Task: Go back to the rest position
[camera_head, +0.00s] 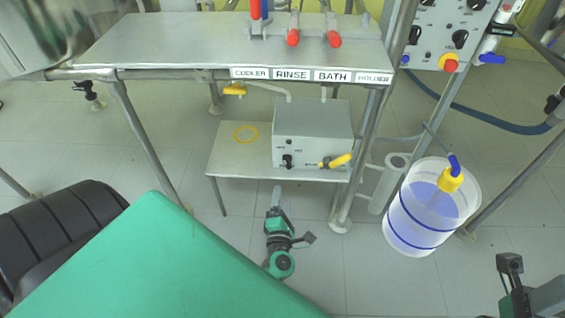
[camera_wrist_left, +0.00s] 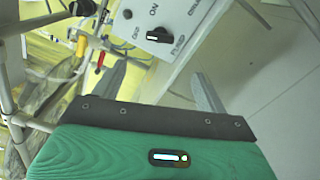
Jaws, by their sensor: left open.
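My left gripper (camera_head: 277,196) points up the picture over the floor, just in front of the low shelf with the grey control box (camera_head: 311,135). It is open and nothing shows between its fingers. In the left wrist view its two grey fingers (camera_wrist_left: 158,83) stand well apart, with the control box's panel and black knob (camera_wrist_left: 160,35) beyond them. A dark and green end of my right arm (camera_head: 515,292) shows at the lower right corner. Its fingers cannot be made out.
A metal table (camera_head: 200,45) labelled COOLER, RINSE, BATH and HOLDER stands above the low shelf (camera_head: 222,163). A clear bucket of bluish liquid (camera_head: 420,220) stands on the floor at right. Table legs flank the shelf.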

